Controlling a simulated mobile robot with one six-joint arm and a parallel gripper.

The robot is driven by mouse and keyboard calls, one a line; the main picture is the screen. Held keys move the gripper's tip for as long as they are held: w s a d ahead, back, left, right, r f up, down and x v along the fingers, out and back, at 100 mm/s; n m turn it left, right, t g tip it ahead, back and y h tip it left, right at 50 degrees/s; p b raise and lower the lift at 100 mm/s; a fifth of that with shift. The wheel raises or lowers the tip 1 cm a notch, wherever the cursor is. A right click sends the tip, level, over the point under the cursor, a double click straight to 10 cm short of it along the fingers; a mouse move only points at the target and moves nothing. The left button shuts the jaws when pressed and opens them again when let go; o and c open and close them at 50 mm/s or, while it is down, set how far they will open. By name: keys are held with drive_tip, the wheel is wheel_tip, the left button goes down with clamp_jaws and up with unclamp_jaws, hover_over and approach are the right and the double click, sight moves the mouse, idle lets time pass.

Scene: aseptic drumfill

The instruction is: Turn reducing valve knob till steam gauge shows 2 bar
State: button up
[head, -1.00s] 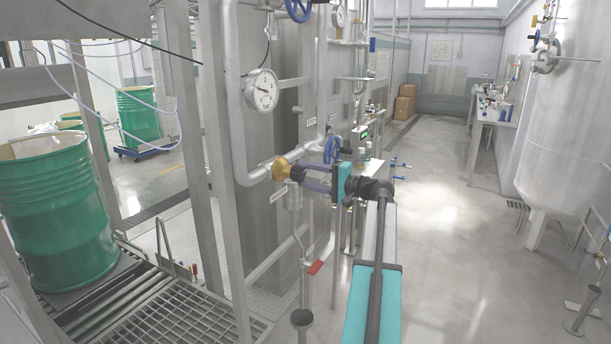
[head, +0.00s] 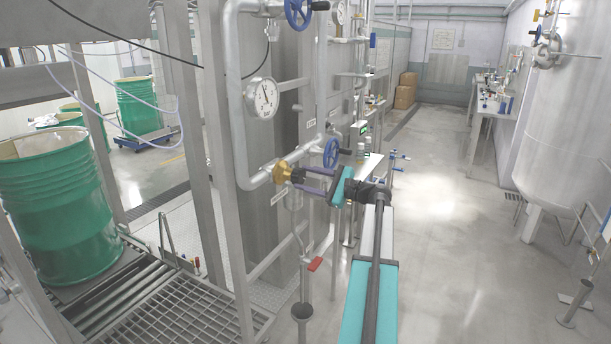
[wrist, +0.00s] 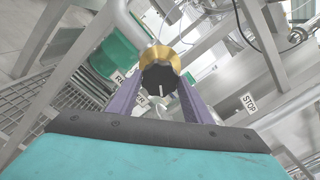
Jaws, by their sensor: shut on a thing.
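The reducing valve has a brass body (head: 281,172) on the grey pipe and a black knob (wrist: 163,80) with a white mark. The steam gauge (head: 262,98) is a round white dial above and left of the valve. Its dark needle points up and slightly left; the scale numbers are too small to read. Part of the knob is hidden by my fingers in the head view.
A blue handwheel (head: 331,153) sits on the pipe just right of the valve, and another blue handwheel (head: 298,12) is above.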

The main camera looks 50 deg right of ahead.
drive_tip(key=shift+m+p, duration=0.6)
drive_tip(key=shift+m, duration=0.5)
drive_tip(key=shift+f, duration=0.15)
drive_tip(key=o, duration=1.1)
drive_tip(key=shift+c, duration=0.2)
drive_tip(key=shift+s, duration=0.1)
drive_tip(key=b+v, duration=0.4)
drive_tip(key=v, duration=0.9)
drive_tip(key=shift+s, duration=0.35)
drive_tip(key=shift+w, duration=0.1)
